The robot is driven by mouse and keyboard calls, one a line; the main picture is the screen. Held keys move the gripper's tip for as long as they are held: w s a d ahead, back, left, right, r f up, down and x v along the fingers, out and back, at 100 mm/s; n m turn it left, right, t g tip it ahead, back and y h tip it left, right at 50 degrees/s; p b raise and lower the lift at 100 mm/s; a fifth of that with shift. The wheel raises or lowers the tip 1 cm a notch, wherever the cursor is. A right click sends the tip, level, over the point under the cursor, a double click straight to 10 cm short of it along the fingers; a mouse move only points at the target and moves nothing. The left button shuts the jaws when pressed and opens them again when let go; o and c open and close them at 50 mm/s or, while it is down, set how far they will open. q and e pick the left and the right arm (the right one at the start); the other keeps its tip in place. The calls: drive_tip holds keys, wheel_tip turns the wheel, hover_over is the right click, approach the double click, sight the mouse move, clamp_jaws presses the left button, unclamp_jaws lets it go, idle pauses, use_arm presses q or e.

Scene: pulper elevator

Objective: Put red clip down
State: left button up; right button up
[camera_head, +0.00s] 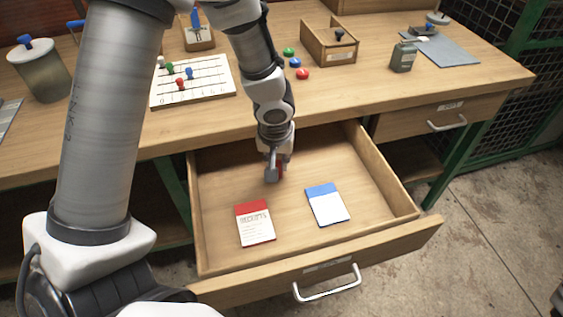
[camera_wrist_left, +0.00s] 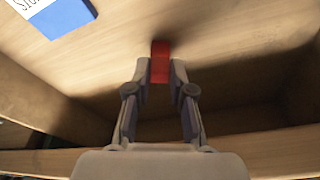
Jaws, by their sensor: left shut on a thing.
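My left gripper (camera_head: 275,172) reaches down into the back of the open drawer (camera_head: 328,150). It also shows in the left wrist view (camera_wrist_left: 160,75), shut on the red clip (camera_wrist_left: 160,58). The clip is held between the fingertips close to the drawer floor; I cannot tell whether it touches the floor. A red-topped receipts pad (camera_head: 255,224) and a blue-topped pad (camera_head: 327,204) lie apart on the drawer floor, in front of the gripper. My right gripper is not in view.
The drawer front (camera_head: 330,277) has a metal handle. The drawer's right side is bare.

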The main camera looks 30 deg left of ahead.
use_arm(q)
drive_tip(key=shift+r, duration=0.1)
drive_tip(key=shift+f+b, duration=0.3)
drive_tip(key=o, duration=0.9)
drive_tip(key=shift+r, duration=0.1)
drive_tip(key=shift+c, duration=0.2)
wheel_tip(320, 180, up, 12)
drive_tip(key=s+d+p, duration=0.1)
drive_tip(key=s+p, duration=0.1)
drive_tip(key=p, duration=0.5)
drive_tip(key=shift+s, duration=0.1)
